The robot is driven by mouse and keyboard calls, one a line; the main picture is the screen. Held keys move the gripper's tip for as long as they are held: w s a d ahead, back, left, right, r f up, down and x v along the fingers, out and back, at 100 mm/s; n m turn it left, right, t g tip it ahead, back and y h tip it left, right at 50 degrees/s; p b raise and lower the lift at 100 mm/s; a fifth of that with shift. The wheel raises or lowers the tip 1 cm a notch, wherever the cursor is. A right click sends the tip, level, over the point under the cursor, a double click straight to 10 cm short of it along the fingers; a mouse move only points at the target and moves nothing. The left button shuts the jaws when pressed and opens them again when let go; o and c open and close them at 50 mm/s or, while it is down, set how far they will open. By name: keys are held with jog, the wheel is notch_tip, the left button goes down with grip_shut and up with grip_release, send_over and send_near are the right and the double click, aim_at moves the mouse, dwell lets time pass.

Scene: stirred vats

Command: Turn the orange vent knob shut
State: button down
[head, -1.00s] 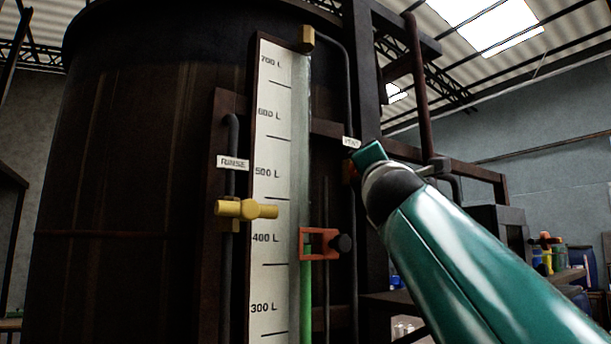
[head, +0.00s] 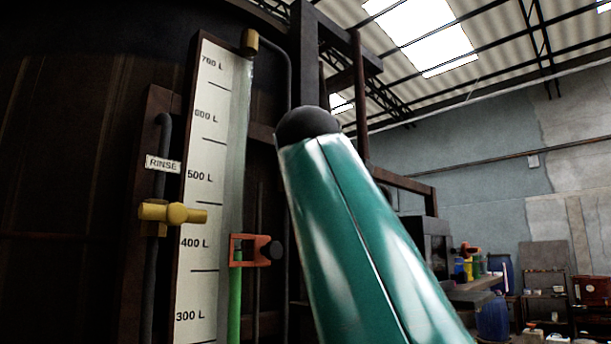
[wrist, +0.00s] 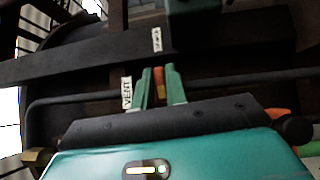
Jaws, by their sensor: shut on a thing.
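In the wrist view my gripper (wrist: 160,72) has its two green fingers closed on either side of the orange vent knob (wrist: 159,84), which shows as a narrow strip between them. A white VENT label (wrist: 126,92) is just left of the fingers, by a dark pipe. In the head view my green arm hides the knob, its label and the gripper. How far the knob is turned cannot be told.
A level gauge (head: 205,150) marked in litres stands on the dark vat, with an orange slider (head: 240,250) on it. A yellow rinse valve (head: 172,213) is at its left. Dark frame posts stand close to my arm. A cluttered shelf (head: 548,283) is far right.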

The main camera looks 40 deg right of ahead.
jog(key=shift+w+m+g, duration=0.1)
jog(key=shift+m+g, duration=0.2)
jog(key=shift+m, duration=0.1)
jog(key=c, duration=1.4)
grip_release()
jog(key=shift+w, duration=0.1)
jog(key=shift+c, duration=0.2)
jog(key=shift+s, duration=0.2)
jog(key=shift+a, duration=0.1)
jog(key=v, duration=1.3)
jog(key=shift+s, duration=0.3)
jog(key=shift+a+r, duration=0.1)
jog(key=shift+a, duration=0.05)
